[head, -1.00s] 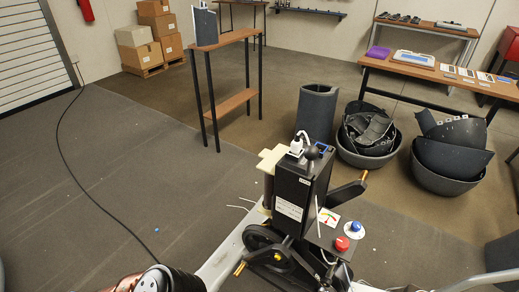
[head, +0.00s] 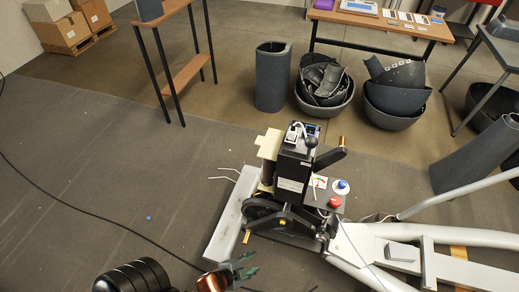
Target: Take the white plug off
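The white plug (head: 294,131) sits at the top of the black upright housing (head: 293,169) of the elliptical machine, beside a small blue-screened part and a black ball knob (head: 311,142). My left gripper (head: 254,268) is at the bottom of the head view, low and in front of the machine, well apart from the plug. Its dark greenish fingers look spread, with nothing between them. My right gripper is not in view.
The machine's pale frame (head: 380,240) stretches right. Bins of dark shells (head: 325,104) and a tall shelf stand (head: 187,72) are behind. The floor at left is mostly clear, with a black cable across it.

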